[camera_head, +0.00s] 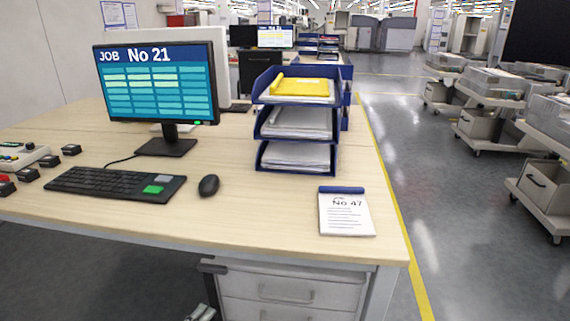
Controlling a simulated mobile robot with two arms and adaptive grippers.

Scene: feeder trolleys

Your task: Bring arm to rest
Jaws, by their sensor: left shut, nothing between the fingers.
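My left gripper (203,313) shows only at the bottom edge, as small grey fingertips below the front edge of the desk (260,222). It is shut and empty, and touches nothing that I can see. It is left of the grey drawer unit (290,290). The rest of this arm is out of the picture. My right gripper is not in view.
The desk bears a monitor (158,85), keyboard (115,184), mouse (208,185), blue paper trays (262,122) and a "No 47" clipboard (345,214). Feeder trolleys (545,190) stand at the right. The aisle floor (430,220) between is clear.

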